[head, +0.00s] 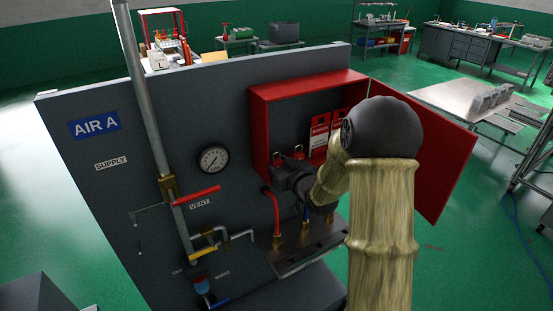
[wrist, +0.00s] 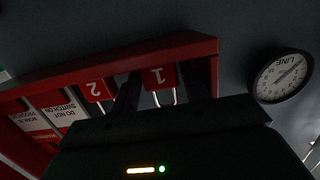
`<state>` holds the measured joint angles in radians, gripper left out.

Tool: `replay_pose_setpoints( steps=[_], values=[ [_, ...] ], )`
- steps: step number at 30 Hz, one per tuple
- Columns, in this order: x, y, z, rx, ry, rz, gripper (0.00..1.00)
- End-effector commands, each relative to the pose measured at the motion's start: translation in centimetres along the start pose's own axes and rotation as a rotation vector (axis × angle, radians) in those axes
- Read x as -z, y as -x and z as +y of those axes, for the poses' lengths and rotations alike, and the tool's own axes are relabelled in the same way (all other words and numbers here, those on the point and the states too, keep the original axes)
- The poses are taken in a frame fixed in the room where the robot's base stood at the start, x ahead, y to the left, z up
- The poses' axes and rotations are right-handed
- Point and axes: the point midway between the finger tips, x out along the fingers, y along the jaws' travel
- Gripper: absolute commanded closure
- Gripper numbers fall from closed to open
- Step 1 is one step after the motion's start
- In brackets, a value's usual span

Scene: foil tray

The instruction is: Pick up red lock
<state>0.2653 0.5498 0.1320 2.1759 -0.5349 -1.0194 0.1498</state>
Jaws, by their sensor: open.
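A red lock marked 1 (wrist: 159,76) hangs in the open red cabinet (head: 308,88); its pale shackle shows in the wrist view, where the picture is upside down. A second red lock marked 2 (wrist: 96,91) hangs beside it. In the head view two small red locks show, a left one (head: 277,156) and a right one (head: 299,151). My gripper (head: 283,168) is open at the cabinet's lower left. In the wrist view its dark fingers stand on either side of lock 1. Whether they touch it is not clear.
Red and white tags (head: 319,135) hang right of the locks. The cabinet door (head: 430,150) stands open to the right. A gauge (head: 214,159), a vertical pipe (head: 147,100) and a red vent handle (head: 197,194) are on the grey panel to the left.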

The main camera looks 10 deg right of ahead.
Motion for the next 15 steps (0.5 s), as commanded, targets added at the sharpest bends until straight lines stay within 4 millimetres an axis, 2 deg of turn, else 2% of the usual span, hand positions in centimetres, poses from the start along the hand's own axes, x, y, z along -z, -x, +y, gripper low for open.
replay_pose_setpoints(
  steps=[4,15],
  values=[
    [0.05,-0.96,0.01,-0.001,-0.001,0.000,0.55],
    [-0.06,-1.00,0.01,-0.001,0.000,0.000,0.55]
  ],
)
